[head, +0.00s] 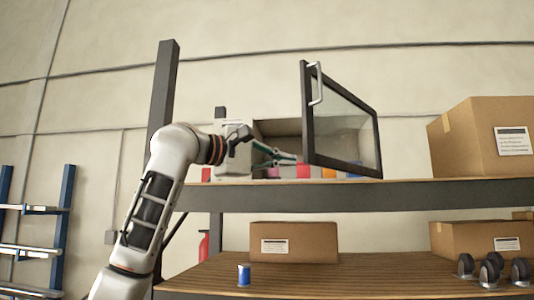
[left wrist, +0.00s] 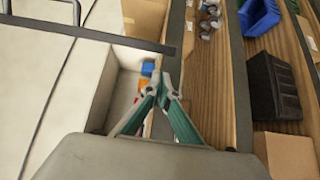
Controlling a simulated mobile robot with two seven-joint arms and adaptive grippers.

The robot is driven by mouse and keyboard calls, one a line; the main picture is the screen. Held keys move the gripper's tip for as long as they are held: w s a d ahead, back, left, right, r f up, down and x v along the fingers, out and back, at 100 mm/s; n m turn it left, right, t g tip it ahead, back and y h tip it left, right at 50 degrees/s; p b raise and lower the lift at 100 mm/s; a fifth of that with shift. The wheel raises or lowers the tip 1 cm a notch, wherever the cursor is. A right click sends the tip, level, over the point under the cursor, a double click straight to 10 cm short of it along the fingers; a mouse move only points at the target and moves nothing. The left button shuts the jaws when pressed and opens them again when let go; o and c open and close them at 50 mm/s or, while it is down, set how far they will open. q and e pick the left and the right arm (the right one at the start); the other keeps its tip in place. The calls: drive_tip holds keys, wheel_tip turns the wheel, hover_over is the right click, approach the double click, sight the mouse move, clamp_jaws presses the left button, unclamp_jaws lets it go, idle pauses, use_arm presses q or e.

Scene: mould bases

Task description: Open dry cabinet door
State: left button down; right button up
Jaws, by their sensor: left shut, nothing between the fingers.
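The dry cabinet (head: 232,165) is a pale box on the upper shelf. Its glass door (head: 350,125) has a dark frame and stands swung wide open to the right, with a pale bar handle (head: 317,83) near its top left. Small coloured items (head: 304,171) show at the cabinet's floor, partly hidden by the door. My left gripper (head: 293,160), with green fingers, is shut and empty in front of the opening, left of the door and apart from the handle. In the left wrist view its fingertips (left wrist: 163,84) meet beside the open cabinet (left wrist: 101,90). My right gripper is not visible.
The upper shelf (head: 430,191) carries a large cardboard box (head: 485,135) right of the door. The lower shelf holds more boxes (head: 293,243), a blue can (head: 244,275) and several dark casters (head: 490,272). A dark post (head: 163,95) stands behind my left arm.

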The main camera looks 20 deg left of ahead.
sight(305, 158)
use_arm(q)
drive_tip(key=d, duration=0.1)
drive_tip(key=s+d, duration=0.1)
drive_tip(key=d, duration=0.1)
drive_tip(key=shift+d, duration=0.45)
drive_tip(key=shift+s, duration=0.1)
